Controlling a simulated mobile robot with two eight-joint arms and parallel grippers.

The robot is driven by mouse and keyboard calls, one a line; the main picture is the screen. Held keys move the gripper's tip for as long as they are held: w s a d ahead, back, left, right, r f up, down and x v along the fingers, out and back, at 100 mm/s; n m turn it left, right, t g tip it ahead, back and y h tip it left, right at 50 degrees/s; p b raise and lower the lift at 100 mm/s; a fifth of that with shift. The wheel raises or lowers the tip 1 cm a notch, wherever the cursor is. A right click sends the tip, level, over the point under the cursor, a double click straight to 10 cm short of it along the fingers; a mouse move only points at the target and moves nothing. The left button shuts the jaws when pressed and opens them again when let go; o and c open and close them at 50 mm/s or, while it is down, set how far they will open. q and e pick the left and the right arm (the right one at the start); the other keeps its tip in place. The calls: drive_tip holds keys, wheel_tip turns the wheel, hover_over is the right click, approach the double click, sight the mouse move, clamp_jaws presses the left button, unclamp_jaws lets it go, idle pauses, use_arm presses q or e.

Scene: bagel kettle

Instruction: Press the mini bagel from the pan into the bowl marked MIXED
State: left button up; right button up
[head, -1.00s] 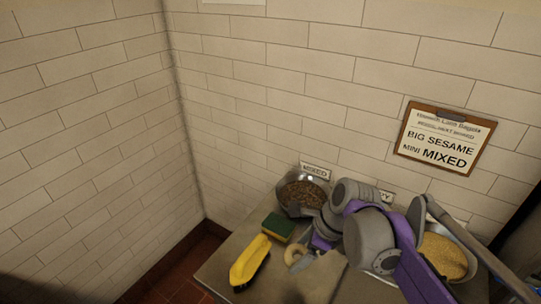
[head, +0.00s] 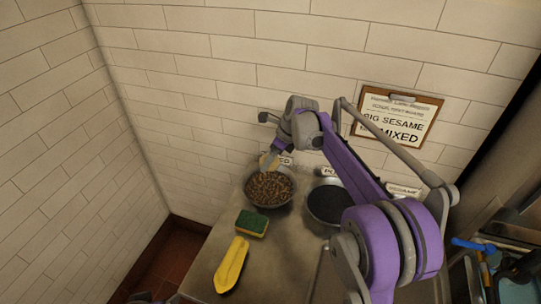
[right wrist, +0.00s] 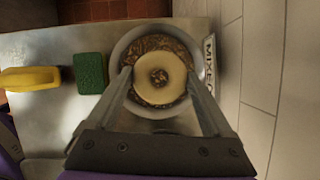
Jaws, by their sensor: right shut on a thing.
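My right gripper (head: 270,165) is shut on the mini bagel, a pale ring (right wrist: 142,80) held flat between its two fingers in the right wrist view. The bagel is over the metal bowl marked MIXED (head: 249,201), which holds brown mixed seeds. In the right wrist view the bowl's rim (right wrist: 138,34) surrounds the bagel, and seeds show through its hole. I cannot tell whether the bagel touches the seeds. The MIXED label (right wrist: 209,62) stands beside the bowl. My left gripper is not in view.
A bowl of black seeds (head: 326,204) stands to the right, partly behind my right arm. A green and yellow sponge (head: 252,223) and a yellow object (head: 231,265) lie in front. A clipboard sign (head: 397,115) hangs on the tiled wall.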

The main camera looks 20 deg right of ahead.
sight(267, 187)
use_arm(q)
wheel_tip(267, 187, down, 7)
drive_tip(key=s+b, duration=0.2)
drive_tip(key=b, duration=0.2)
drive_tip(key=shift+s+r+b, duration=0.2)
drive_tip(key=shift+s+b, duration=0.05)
drive_tip(key=shift+b, duration=0.05)
use_arm(e)
drive_tip(key=shift+a+f, duration=0.1)
drive_tip(key=shift+f, duration=5.05)
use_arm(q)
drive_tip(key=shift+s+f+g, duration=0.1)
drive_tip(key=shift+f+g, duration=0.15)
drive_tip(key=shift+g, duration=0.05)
use_arm(e)
drive_tip(key=shift+f, duration=0.4)
drive_tip(key=shift+r, duration=0.15)
use_arm(q)
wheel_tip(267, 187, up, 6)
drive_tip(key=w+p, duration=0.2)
drive_tip(key=p, duration=0.2)
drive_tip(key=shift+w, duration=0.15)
use_arm(e)
wheel_tip(267, 187, up, 10)
